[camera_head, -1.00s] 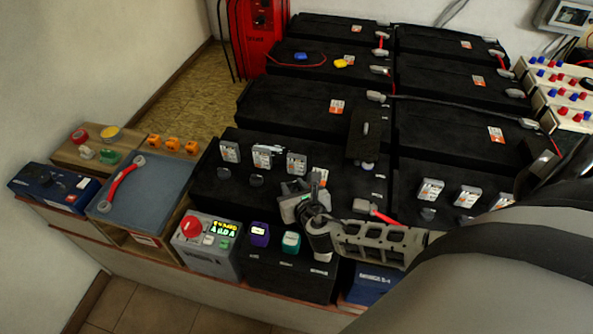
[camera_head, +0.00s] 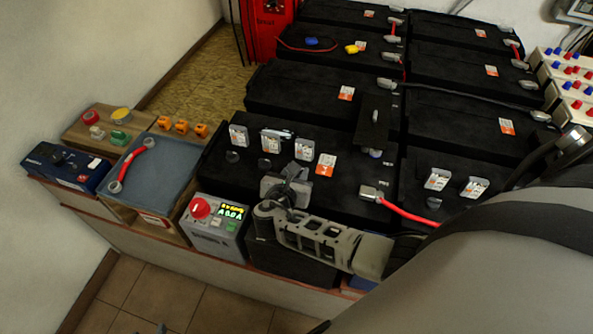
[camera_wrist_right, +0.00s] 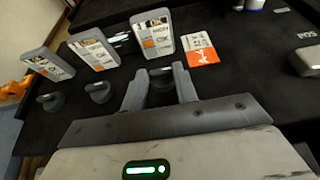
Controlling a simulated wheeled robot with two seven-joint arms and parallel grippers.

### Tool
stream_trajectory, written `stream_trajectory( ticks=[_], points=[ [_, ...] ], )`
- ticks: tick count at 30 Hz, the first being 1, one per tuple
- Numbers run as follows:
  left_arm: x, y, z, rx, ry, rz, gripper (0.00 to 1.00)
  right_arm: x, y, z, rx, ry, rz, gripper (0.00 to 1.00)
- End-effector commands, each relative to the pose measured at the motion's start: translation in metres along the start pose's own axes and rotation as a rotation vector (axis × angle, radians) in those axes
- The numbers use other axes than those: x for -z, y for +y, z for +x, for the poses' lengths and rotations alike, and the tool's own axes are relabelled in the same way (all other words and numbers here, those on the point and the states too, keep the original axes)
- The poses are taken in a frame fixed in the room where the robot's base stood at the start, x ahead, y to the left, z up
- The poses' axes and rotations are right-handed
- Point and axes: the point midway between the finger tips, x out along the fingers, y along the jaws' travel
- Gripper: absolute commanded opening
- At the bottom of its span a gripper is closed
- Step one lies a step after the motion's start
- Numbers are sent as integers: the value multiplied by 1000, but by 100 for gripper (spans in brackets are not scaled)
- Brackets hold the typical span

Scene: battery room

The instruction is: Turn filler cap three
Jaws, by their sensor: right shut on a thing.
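A black battery (camera_head: 225,185) carries a row of small dark round filler caps, each in front of an upright label tag. The first cap (camera_head: 232,156) and second cap (camera_head: 264,163) are free; they also show in the right wrist view (camera_wrist_right: 48,102), (camera_wrist_right: 97,92). The third cap (camera_wrist_right: 161,80) sits between my right gripper's fingers (camera_wrist_right: 158,84), in front of the third tag (camera_wrist_right: 153,34). In the head view my right gripper (camera_head: 293,172) covers this cap. The right gripper is shut on it. My left gripper is not in view.
A grey control box (camera_head: 218,225) with a red knob stands left of my right gripper. A blue-grey tray (camera_head: 170,165) with a red cable is further left. A red cable (camera_head: 405,212) with a grey terminal lies to the right. More batteries stand behind.

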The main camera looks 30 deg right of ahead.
Motion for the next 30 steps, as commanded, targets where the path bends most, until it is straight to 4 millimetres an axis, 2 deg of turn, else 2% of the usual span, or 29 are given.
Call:
stream_trajectory(
  ticks=[12,13,15,25,30],
  points=[
    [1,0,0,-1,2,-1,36,0,0,0,5,0,5,6],
    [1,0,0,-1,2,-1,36,0,0,0,5,0,5,37],
    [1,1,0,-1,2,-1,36,0,0,0,5,0,5,51],
    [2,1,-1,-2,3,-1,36,0,0,-3,4,0,4,51],
    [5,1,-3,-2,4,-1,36,-1,0,-28,4,2,5,51]
  ],
)
